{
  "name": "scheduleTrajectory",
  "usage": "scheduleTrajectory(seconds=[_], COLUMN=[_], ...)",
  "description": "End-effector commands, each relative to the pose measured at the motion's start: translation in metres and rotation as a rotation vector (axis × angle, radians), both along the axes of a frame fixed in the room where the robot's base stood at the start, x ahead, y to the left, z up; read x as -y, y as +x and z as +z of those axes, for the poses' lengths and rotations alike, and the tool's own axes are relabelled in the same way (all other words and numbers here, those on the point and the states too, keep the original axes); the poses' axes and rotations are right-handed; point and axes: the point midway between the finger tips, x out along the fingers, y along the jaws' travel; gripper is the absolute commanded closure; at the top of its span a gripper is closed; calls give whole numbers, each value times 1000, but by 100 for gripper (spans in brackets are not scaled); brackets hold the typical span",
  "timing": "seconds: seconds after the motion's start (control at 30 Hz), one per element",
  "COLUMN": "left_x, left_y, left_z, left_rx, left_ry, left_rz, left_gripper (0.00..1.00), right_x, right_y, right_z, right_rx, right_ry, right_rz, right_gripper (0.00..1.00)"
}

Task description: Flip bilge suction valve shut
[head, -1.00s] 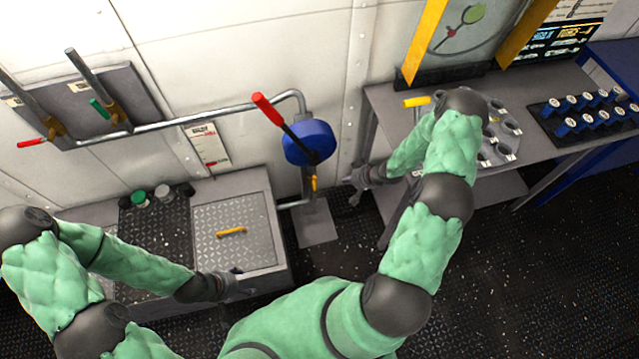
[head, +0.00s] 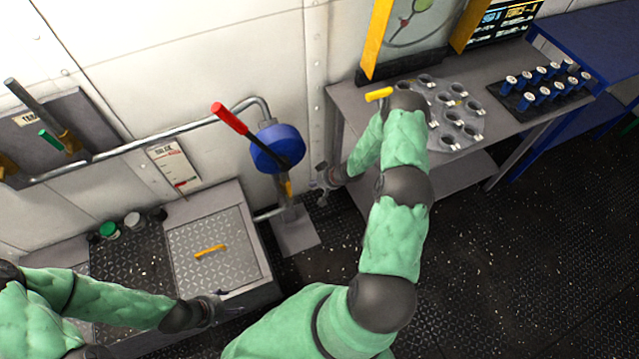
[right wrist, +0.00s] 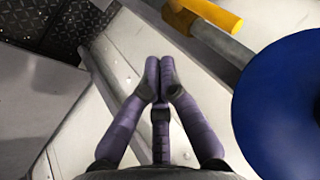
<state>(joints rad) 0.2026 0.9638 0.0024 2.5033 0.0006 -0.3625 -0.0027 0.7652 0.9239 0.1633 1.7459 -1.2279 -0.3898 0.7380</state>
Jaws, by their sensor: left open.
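The blue round pump (head: 278,148) stands on the wall pipe, with a red-gripped lever (head: 230,118) slanting up from it. A small yellow handle (head: 288,188) sits just below the pump; I take it as the suction valve. In the right wrist view, the yellow handle (right wrist: 210,12) is at the top and the pump (right wrist: 285,105) at the right. My right gripper (head: 322,184) is a little right of the handle, apart from it. Its fingers look close together in the wrist view (right wrist: 160,66), holding nothing visible. My left gripper (head: 217,302) is open by the hatch box.
A hatch (head: 215,272) with a yellow grip is at lower left. A green-handled lever (head: 50,140) is on the left wall. A grey bench (head: 345,100) stands at the right, close to my right arm. Dark deck (head: 500,250) is clear at lower right.

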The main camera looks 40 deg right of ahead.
Motion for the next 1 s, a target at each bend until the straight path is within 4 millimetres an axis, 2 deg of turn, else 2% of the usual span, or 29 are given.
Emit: scheduleTrajectory(seconds=[0.03,0.2,0.5,1.0], left_x=[0,0,0,0], left_y=[0,0,0,0], left_z=[-6,-16,-23,-23], left_rx=[0,0,0,0], left_ry=[0,0,0,0], left_rz=[0,0,0,0], left_gripper=[32,32,32,32], right_x=[-4,-14,-42,-46], right_y=[5,22,34,35], right_z=[-12,-32,-28,-27], right_rx=[0,1,-1,-1], right_ry=[0,1,0,0], right_rz=[2,2,0,-1], right_gripper=[100,100,100,100])
